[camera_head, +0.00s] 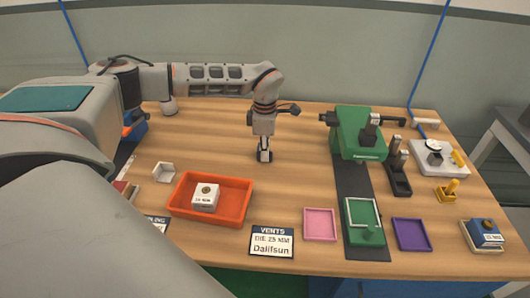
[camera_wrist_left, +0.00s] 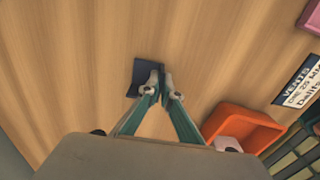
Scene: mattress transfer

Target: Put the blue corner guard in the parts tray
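My left gripper (camera_head: 264,156) points down at the middle of the table. In the left wrist view its fingertips (camera_wrist_left: 161,84) are close together on a thin upright side of the dark blue corner guard (camera_wrist_left: 142,76). The guard's other side spreads out to the left of the fingers. In the head view the guard is mostly hidden by the fingers, and I cannot tell whether it touches the table. An orange tray (camera_head: 237,214) holding a white labelled block (camera_head: 205,197) stands left of and nearer than the gripper. My right gripper is not in view.
A vents card (camera_head: 272,241), a pink tray (camera_head: 320,224), a green tray (camera_head: 378,235) and a purple tray (camera_head: 412,235) line the front. A green machine (camera_head: 358,134) stands right of the gripper. A small white box (camera_head: 163,172) stands left. Bare wood surrounds the gripper.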

